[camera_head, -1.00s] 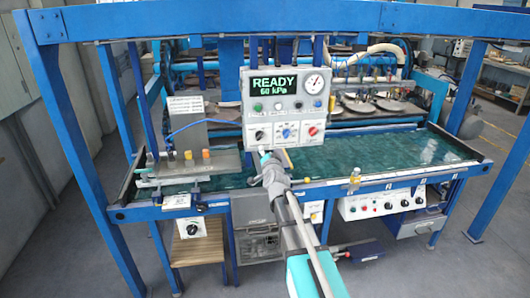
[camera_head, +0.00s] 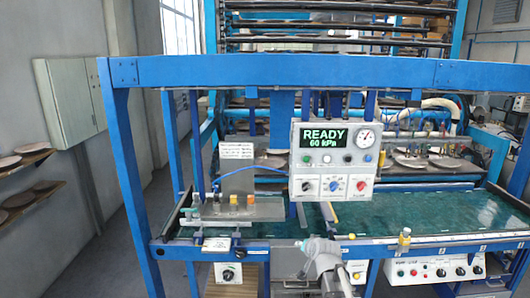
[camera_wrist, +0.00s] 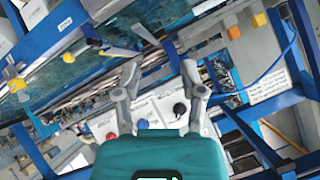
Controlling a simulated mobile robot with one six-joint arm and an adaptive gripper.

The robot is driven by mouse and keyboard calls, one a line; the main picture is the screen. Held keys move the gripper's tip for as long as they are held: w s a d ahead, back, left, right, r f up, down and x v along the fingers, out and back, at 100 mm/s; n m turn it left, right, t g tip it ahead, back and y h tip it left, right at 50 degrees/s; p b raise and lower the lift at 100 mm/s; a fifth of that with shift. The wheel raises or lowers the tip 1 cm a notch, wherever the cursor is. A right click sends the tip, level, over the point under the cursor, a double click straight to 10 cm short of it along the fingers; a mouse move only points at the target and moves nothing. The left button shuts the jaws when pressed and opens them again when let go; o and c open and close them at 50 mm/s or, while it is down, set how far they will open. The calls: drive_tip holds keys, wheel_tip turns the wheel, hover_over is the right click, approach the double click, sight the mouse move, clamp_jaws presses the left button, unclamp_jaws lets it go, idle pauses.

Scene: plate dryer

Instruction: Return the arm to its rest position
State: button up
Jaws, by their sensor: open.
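My gripper (camera_head: 304,243) is in front of the work table's front edge, below the control panel (camera_head: 334,160). In the wrist view my gripper (camera_wrist: 159,68) has its two fingers spread apart with nothing between them. The arm comes in from the bottom of the head view and is cut off there. The panel reads READY and 60 kPa, with a round gauge at its right and knobs below. The panel also shows in the wrist view (camera_wrist: 152,108), tilted and partly hidden behind my gripper.
A blue frame beam (camera_head: 290,72) crosses above the table. The green tabletop (camera_head: 420,213) is mostly clear at right. A metal fixture (camera_head: 240,208) with coloured knobs stands at left. Lower control boxes (camera_head: 435,269) hang under the front edge. Plates lie on shelves (camera_head: 25,190) at far left.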

drive_tip(key=s+d+f+n+g, duration=0.1)
drive_tip(key=s+f+g, duration=0.1)
drive_tip(key=s, duration=0.5)
drive_tip(key=s+d+f+n+g+h, duration=0.1)
drive_tip(key=s+f+g, duration=0.2)
drive_tip(key=s+g, duration=0.2)
drive_tip(key=s+d+f+n+g+h, duration=0.1)
drive_tip(key=s+f+g, duration=0.2)
drive_tip(key=s, duration=0.8)
drive_tip(key=shift+s+n+g, duration=0.25)
drive_tip(key=shift+n+g, duration=0.15)
